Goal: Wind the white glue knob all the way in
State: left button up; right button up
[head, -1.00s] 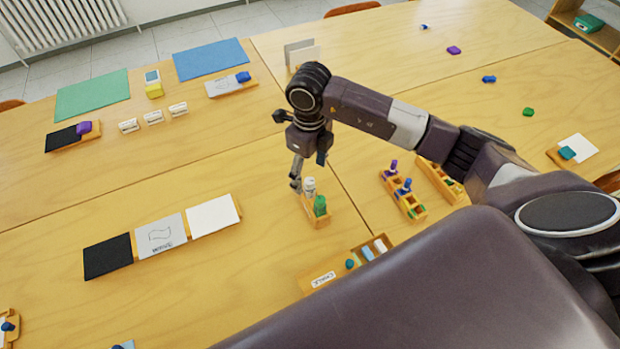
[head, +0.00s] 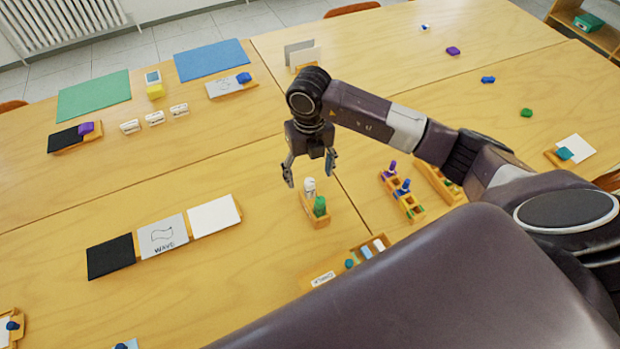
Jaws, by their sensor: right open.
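The white glue knob (head: 309,186) stands upright in a small wooden holder (head: 316,222) near the middle of the table. A green glue piece (head: 320,206) stands in the same holder, in front of the white one. My right gripper (head: 309,178) is open, its fingers spread to the left and right above the white knob. From this angle I cannot tell whether a finger touches it. My left gripper is not in view.
Wooden racks with purple and blue pieces (head: 402,190) stand to the right of the holder. A tray labelled for chalk (head: 323,279) lies in front, partly hidden by my body. Black, grey and white cards (head: 163,236) lie to the left, with bare table between.

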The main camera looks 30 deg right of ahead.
jog(key=shift+f+b, duration=1)
jog(key=shift+f, duration=0.15)
dwell(0.4)
jog(key=c, duration=1.6)
jog(key=shift+o, duration=0.2)
jog(key=shift+n+b, duration=1.8)
jog(key=shift+n, duration=1.2)
jog(key=shift+n+b, duration=1.6)
jog(key=shift+n, duration=1.2)
